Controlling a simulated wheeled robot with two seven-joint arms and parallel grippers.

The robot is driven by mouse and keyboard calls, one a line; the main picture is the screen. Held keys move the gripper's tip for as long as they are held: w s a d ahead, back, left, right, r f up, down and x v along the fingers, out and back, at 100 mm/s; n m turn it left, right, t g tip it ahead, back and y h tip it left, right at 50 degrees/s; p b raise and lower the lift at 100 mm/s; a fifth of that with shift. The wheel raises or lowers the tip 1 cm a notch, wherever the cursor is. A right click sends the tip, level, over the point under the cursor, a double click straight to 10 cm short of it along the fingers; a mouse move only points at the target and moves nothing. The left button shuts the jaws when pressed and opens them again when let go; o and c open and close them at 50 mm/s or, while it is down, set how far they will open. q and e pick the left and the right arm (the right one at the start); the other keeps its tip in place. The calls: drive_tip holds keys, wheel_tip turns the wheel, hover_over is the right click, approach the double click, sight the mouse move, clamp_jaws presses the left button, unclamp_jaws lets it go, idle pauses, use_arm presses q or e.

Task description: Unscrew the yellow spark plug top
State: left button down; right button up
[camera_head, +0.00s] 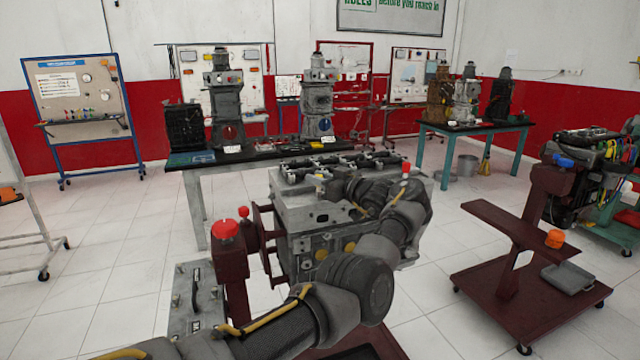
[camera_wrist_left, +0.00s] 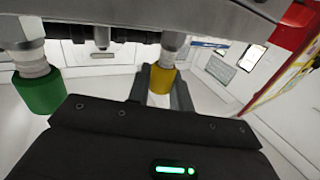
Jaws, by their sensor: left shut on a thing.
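The yellow spark plug top (camera_wrist_left: 161,82) hangs from a pale stem under the grey metal edge of the engine in the left wrist view. The dark fingers of my left gripper (camera_wrist_left: 163,92) sit on both sides of it and are shut on it. A green spark plug top (camera_wrist_left: 40,91) hangs to the left, apart from the fingers. In the head view my left arm reaches over the grey engine (camera_head: 315,218), and my left gripper (camera_head: 345,186) is by its top, partly hidden. The plug tops cannot be made out there. My right gripper is not in view.
The engine sits on a dark red stand with a red knob (camera_head: 226,229). A dark red trolley (camera_head: 520,290) with an orange item (camera_head: 555,238) stands to the right. A table (camera_head: 190,165) with engine models is behind. Open tiled floor lies at left.

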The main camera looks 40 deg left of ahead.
use_arm(q)
drive_tip(key=shift+a, duration=0.1)
drive_tip(key=c, duration=1.3)
unclamp_jaws()
drive_tip(key=shift+o, duration=0.2)
drive_tip(key=s+d+p, duration=0.1)
drive_tip(key=d+p, duration=0.5)
drive_tip(key=d, duration=0.4)
drive_tip(key=shift+s+d, duration=0.25)
drive_tip(key=shift+d, duration=0.1)
